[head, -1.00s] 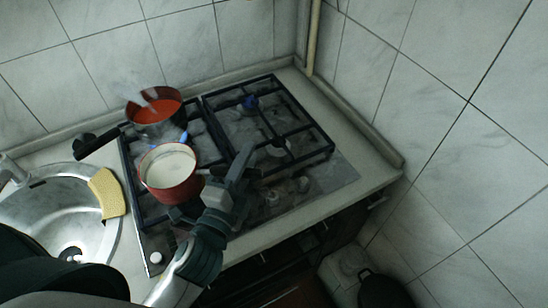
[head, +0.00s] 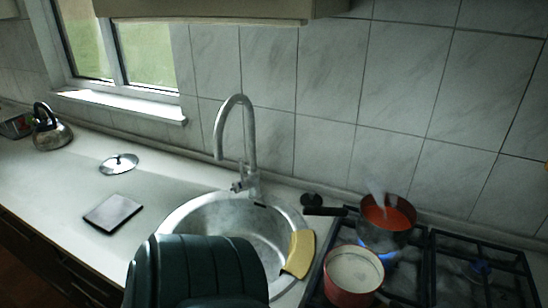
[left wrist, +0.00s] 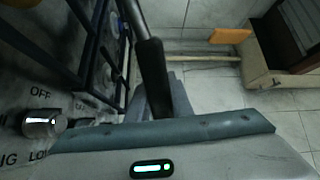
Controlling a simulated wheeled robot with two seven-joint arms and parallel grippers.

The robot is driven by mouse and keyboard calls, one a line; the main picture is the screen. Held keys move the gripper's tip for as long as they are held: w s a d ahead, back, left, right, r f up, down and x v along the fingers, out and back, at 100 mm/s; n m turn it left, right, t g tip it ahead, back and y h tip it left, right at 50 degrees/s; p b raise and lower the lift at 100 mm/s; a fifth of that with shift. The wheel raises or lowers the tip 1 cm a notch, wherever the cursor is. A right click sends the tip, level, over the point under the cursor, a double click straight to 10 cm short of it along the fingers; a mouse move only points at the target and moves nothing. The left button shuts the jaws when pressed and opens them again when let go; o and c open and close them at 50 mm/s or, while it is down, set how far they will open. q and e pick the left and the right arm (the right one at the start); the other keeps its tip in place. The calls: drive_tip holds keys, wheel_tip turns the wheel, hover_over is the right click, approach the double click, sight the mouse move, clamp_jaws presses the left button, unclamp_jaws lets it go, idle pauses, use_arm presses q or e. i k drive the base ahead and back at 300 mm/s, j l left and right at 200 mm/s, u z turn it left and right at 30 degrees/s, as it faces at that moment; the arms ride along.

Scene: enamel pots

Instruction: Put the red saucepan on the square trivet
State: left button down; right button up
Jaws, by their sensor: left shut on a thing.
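The red saucepan (head: 344,292), with white liquid in it, stands upright over the front left burner in the head view. The square trivet (head: 112,213), a flat grey square with a dark edge, lies on the counter left of the sink. In the left wrist view my left gripper (left wrist: 163,98) is shut on a long black handle (left wrist: 152,62), which I take to be the saucepan's. The pan body does not show in that view. My left gripper is out of the head view, where only a dark green part of my arm shows. My right gripper is in neither view.
A second pan (head: 386,231) with steaming orange-red contents stands behind on the hob (head: 470,260). The sink (head: 170,217), tall tap (head: 219,135) and yellow cloth (head: 299,253) lie between hob and trivet. A lid (head: 119,163) and kettle (head: 51,130) stand beyond the trivet.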

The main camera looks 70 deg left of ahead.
sight(132, 212)
drive_tip(key=u, duration=2.05)
drive_tip(key=i+j, duration=0.15)
drive_tip(key=j, duration=0.25)
drive_tip(key=i+j, duration=0.1)
drive_tip(key=j, duration=0.3)
drive_tip(key=i+j, duration=0.15)
drive_tip(key=j, duration=0.25)
